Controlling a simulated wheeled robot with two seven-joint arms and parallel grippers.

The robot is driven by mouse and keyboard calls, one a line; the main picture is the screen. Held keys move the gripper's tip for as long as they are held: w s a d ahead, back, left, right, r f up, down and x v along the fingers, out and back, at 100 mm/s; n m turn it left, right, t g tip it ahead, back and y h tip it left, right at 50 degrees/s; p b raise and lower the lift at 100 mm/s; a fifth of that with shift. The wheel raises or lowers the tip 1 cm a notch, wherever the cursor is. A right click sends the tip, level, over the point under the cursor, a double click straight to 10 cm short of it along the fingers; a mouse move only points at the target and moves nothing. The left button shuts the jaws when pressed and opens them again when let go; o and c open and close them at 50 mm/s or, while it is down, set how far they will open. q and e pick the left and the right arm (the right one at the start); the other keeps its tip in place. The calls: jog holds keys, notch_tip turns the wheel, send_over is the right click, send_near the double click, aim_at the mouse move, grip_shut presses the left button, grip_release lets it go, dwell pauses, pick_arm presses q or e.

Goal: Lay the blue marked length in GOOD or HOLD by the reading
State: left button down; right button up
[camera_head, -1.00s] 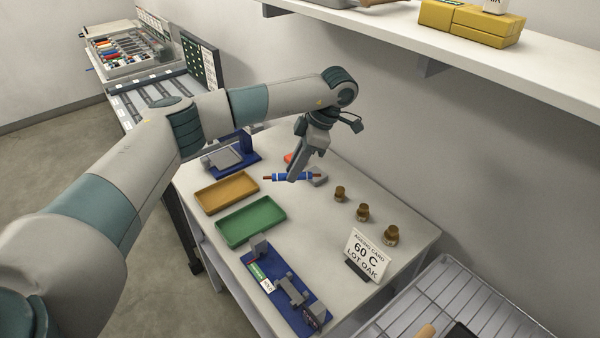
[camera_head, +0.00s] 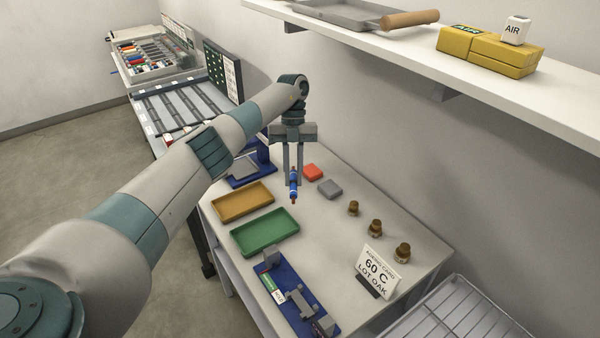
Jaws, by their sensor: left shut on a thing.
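The blue marked length (camera_head: 294,187), a short blue cable with reddish-brown ends and pale bands, is held in my left gripper (camera_head: 294,182). The fingers point down and are shut on it, above the white table behind the trays. An amber tray (camera_head: 243,216) and a green tray (camera_head: 240,246) lie on the table to the left and below it. I cannot read GOOD or HOLD on either. A blue fixture (camera_head: 276,266) with grey blocks and a small label stands at the front. Another blue device (camera_head: 262,151) is partly hidden by my left arm. My right gripper is not in view.
A red block (camera_head: 313,172) and grey block (camera_head: 330,189) lie right of the gripper, with brass weights (camera_head: 375,228) farther right. A card reading "60 C LOT OAK" (camera_head: 380,267) stands at the front. A wire rack (camera_head: 464,312) is lower right. A shelf (camera_head: 470,75) overhangs the back.

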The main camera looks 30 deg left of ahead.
pick_arm(q)
jog(key=shift+a+f+n+h, duration=0.3)
jog(key=shift+a+n, duration=0.2)
jog(key=shift+n, duration=0.3)
jog(key=s+a+f+n+t+p, duration=0.1)
jog(key=a+n+t, duration=0.3)
jog(key=a+n, duration=0.5)
jog(key=s+a+f+n+t+p, duration=0.1)
jog(key=a+n+t, duration=0.3)
jog(key=a+n, duration=0.6)
jog(key=f+n+p, duration=0.1)
jog(key=n, duration=0.3)
jog(key=shift+s+f, duration=0.35)
jog(key=shift+p, duration=0.35)
jog(key=shift+f+b, duration=1.05)
jog(key=shift+f, duration=2.2)
